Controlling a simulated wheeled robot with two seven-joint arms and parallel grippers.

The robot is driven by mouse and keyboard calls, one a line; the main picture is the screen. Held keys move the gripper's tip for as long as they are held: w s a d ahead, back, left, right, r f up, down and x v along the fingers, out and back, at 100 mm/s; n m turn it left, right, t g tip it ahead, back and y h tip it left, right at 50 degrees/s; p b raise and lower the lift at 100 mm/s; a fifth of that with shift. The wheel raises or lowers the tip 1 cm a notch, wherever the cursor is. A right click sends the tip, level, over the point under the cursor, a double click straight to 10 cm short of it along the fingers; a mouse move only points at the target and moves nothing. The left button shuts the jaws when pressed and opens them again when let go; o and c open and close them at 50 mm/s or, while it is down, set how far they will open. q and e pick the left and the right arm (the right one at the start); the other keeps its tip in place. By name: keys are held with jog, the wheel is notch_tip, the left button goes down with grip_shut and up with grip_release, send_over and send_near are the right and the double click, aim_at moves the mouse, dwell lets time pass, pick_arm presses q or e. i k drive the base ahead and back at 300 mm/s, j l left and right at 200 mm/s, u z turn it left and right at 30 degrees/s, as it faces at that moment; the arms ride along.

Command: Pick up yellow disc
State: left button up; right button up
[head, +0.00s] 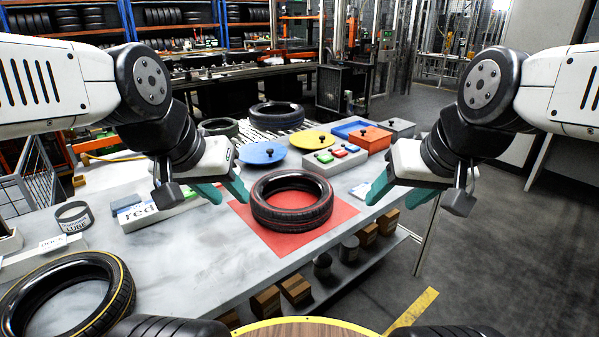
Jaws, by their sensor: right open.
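The yellow disc (313,140) lies flat at the back of the white table, with a small dark knob on top. It sits between a blue disc (262,157) and a blue tray. My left gripper (232,200) has teal fingers that stand apart. It is empty above the table, to the left of a black tyre, nearer the front than the yellow disc. My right gripper (390,203) is open and empty, to the right of that tyre and well in front and to the right of the yellow disc. Neither gripper touches the disc.
A black tyre (291,216) lies on a red mat (272,237) between my grippers. A grey button box (335,160) stands in front of the yellow disc. Orange (371,138) and grey boxes are right of it. More tyres lie behind and at front left.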

aim_at(309, 140)
jog(key=i+l+u, duration=0.1)
jog(key=u, duration=0.85)
jog(key=l+u, duration=0.9)
jog(key=l, duration=0.7)
jog(key=k+l+u, duration=0.1)
jog(key=l, duration=0.45)
